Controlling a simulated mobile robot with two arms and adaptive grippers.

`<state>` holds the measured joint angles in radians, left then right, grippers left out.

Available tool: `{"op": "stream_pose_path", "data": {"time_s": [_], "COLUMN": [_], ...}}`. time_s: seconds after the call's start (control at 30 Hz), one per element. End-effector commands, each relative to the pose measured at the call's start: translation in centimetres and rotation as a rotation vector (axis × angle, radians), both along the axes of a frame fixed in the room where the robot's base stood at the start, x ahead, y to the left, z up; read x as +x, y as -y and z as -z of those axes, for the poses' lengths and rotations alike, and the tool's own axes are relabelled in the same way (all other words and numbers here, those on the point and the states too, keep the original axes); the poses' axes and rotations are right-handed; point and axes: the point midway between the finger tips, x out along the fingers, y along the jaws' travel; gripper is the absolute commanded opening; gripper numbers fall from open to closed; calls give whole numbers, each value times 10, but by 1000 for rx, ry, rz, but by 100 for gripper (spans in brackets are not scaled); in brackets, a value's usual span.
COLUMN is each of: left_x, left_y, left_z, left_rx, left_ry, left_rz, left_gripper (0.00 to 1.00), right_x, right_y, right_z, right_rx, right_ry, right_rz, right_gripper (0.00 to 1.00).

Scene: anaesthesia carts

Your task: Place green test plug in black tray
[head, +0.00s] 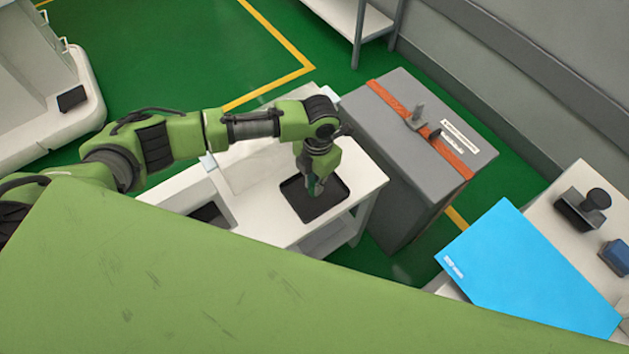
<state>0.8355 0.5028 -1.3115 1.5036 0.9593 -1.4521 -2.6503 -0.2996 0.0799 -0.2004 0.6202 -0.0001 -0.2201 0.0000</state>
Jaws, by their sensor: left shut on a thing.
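The black tray (330,207) lies flat on the white table in the middle of the head view. My left gripper (317,187) points down over the tray, at its upper middle part. It is shut on a small greenish thing, most likely the green test plug, which is mostly hidden between the fingers. I cannot tell whether the plug touches the tray floor. My right gripper is not in view.
A grey cabinet (400,160) with an orange strap stands just right of the white table (262,220). A blue sheet (520,265) lies on a surface at the right, near a black device (580,210) and a blue box (616,256). Green floor shows behind.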

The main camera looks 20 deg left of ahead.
Motion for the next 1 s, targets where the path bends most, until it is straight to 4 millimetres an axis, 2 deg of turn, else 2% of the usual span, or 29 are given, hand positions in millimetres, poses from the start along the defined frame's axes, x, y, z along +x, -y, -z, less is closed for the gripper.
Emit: {"op": "stream_pose_path", "data": {"time_s": [0.17,0.2,0.27,0.57,0.7,0.87,1.0], "left_x": [0,0,0,0,1,3,4], "left_y": [0,0,0,0,0,1,2], "left_z": [4,3,3,2,-5,-33,-65], "left_rx": [0,0,0,0,-1,-2,-1], "left_ry": [0,0,0,0,2,4,5], "left_rz": [-1,-1,-1,-1,-1,0,0], "left_gripper": [0,19,30,30,30,30,30], "right_x": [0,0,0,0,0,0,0], "right_y": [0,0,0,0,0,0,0], "right_z": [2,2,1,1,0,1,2], "right_rx": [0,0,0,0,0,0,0], "right_ry": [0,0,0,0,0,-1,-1], "right_rz": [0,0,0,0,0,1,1], "right_gripper": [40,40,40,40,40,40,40]}}
